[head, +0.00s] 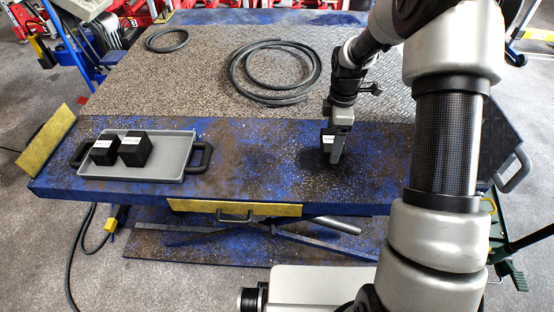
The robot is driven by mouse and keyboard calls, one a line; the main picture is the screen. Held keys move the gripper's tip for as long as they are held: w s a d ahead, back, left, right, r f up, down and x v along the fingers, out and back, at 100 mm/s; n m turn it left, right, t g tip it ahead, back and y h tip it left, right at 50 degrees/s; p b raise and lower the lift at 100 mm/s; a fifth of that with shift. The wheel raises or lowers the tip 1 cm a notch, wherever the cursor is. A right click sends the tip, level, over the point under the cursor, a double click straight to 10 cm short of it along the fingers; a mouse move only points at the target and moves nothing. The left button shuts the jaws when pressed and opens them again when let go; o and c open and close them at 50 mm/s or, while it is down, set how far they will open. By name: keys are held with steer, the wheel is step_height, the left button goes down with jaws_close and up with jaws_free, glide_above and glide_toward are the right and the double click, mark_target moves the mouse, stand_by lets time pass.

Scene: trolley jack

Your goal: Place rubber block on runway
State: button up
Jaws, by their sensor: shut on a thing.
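My gripper (337,152) points down over the right part of the blue, worn runway (250,155). It is shut on a black rubber block (327,137) with a white label, partly hidden behind the finger. A dark shadow lies on the runway just left of the block; I cannot tell whether the block touches the surface. Two more black rubber blocks, a left one (104,152) and a right one (135,150), sit side by side in a grey tray (172,158) at the left end of the runway.
A coiled black hose (275,97) and a smaller black ring (167,40) lie on the textured plate (200,85) behind the runway. A yellow plate (235,208) with a handle is on the front edge. The runway is clear between tray and gripper.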

mark_target(327, 170)
step_height(327, 170, down, 10)
steer(key=shift+r+b, duration=0.1)
steer(key=shift+b, duration=0.6)
steer(key=shift+f, duration=0.3)
steer(key=o, duration=1.3)
steer(key=shift+r, duration=0.15)
